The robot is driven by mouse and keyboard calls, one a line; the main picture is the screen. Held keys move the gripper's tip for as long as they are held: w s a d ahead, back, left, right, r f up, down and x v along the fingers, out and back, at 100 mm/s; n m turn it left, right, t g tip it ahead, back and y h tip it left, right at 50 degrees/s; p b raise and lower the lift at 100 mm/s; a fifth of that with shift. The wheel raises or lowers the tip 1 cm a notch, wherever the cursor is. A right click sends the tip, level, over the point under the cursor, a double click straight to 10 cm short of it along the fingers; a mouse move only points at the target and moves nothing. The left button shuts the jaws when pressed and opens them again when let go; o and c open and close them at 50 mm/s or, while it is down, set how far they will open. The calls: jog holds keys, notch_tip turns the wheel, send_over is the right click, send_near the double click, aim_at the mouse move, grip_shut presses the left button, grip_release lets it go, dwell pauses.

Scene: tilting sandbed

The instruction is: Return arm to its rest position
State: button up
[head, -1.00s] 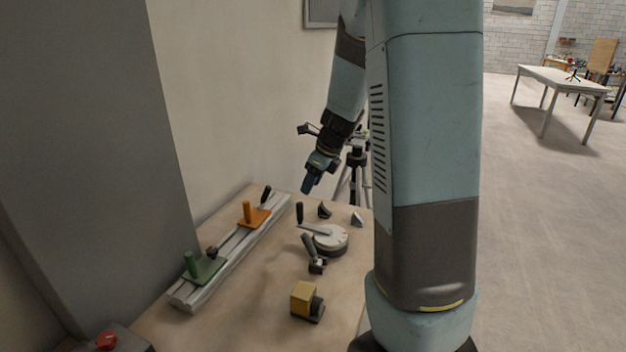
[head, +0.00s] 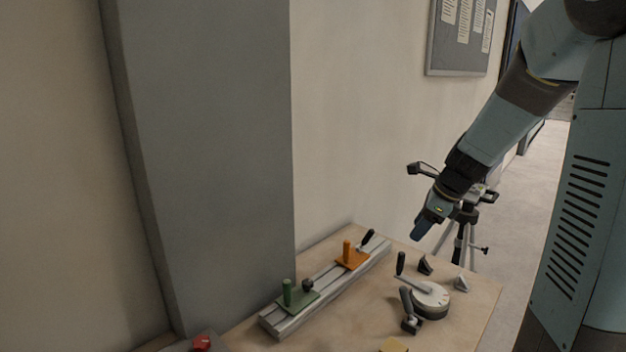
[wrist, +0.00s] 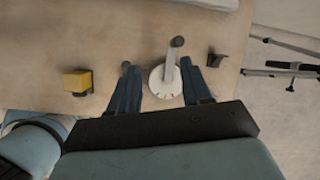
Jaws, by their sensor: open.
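My gripper (head: 424,226) hangs above the far end of the wooden table in the head view, fingers pointing down. In the wrist view its two blue fingers (wrist: 158,82) are apart with nothing held between them. The round white dial (head: 430,298) with a dark-handled lever stands on the table below and shows between the fingers in the wrist view (wrist: 166,82). My arm reaches down to the gripper from the upper right of the head view.
A grey rail (head: 330,287) carries a green slider (head: 300,296) and an orange slider (head: 352,259). A dark lever (head: 410,312), small wedges (head: 424,265) and a yellow block (wrist: 77,82) are on the table. A tripod (head: 466,225) stands behind. A grey pillar (head: 210,150) rises at left.

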jog(key=s+a+r+n+t+h, duration=0.1)
jog(key=s+r+n, duration=0.4)
jog(key=s+n, duration=0.6)
jog(key=s+a+r+n+t+h, duration=0.1)
jog(key=s+r+n, duration=0.5)
jog(key=s+n, duration=0.6)
jog(key=shift+s+a+r+h, duration=0.2)
jog(key=shift+a+h, duration=0.4)
jog(key=shift+a, duration=0.65)
